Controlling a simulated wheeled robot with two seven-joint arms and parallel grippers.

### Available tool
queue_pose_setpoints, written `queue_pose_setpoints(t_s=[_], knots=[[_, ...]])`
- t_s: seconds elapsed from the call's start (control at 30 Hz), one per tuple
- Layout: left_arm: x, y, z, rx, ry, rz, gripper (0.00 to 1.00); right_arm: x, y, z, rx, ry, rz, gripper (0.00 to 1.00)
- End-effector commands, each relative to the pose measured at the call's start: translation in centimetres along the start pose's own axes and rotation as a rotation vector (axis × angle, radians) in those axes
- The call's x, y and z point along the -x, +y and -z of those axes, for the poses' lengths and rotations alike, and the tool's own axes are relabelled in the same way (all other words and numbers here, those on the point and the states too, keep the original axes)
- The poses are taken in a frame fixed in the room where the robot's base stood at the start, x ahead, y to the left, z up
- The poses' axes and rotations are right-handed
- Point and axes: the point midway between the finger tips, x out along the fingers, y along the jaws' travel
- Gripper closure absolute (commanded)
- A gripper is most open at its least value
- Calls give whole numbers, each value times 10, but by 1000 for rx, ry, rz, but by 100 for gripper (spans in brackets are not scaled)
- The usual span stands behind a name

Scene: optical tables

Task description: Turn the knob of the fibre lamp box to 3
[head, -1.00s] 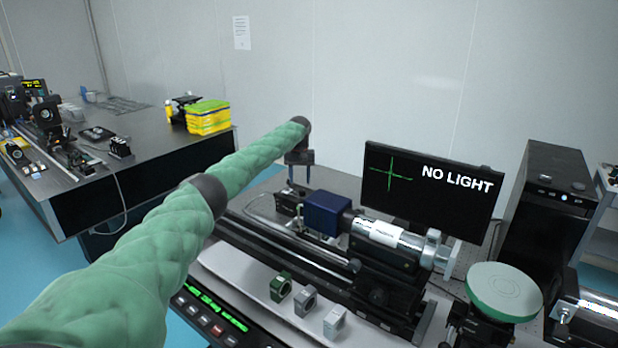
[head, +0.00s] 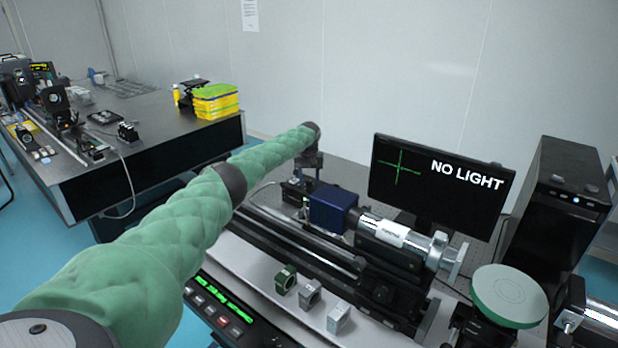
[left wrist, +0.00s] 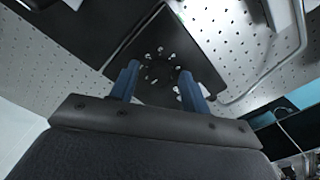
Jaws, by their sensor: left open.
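In the left wrist view the fibre lamp box (left wrist: 196,67) shows as a dark, tilted box with a ring of pale marks. The dark knob (left wrist: 157,73) sits inside this ring; its pointer and setting cannot be read. My left gripper (left wrist: 159,71) is open, with its two blue fingers on either side of the knob. I cannot tell whether they touch it. In the head view my left gripper (head: 306,180) points down at the small dark lamp box (head: 291,196) behind the rail, partly hiding it. My right gripper is not in view.
A dark blue block (head: 333,209) and a silver cylinder (head: 395,236) stand close right of the gripper. Behind them is a monitor (head: 437,188) reading "NO LIGHT". A pale cable (left wrist: 270,75) runs beside the lamp box. Several small mounts (head: 310,294) stand in front.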

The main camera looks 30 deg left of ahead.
Motion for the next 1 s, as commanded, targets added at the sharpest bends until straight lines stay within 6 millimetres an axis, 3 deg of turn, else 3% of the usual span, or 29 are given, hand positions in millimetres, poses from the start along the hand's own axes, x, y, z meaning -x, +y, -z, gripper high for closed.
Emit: queue_pose_setpoints(t_s=[0.3,0.53,0.83,1.0], knots=[[-3,0,0,0,0,-1,53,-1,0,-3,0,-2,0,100],[-3,0,0,0,0,-1,96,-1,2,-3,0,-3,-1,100],[-4,0,0,-27,0,-1,98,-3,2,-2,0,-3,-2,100],[-5,1,0,-100,2,-3,98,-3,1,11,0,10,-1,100]])
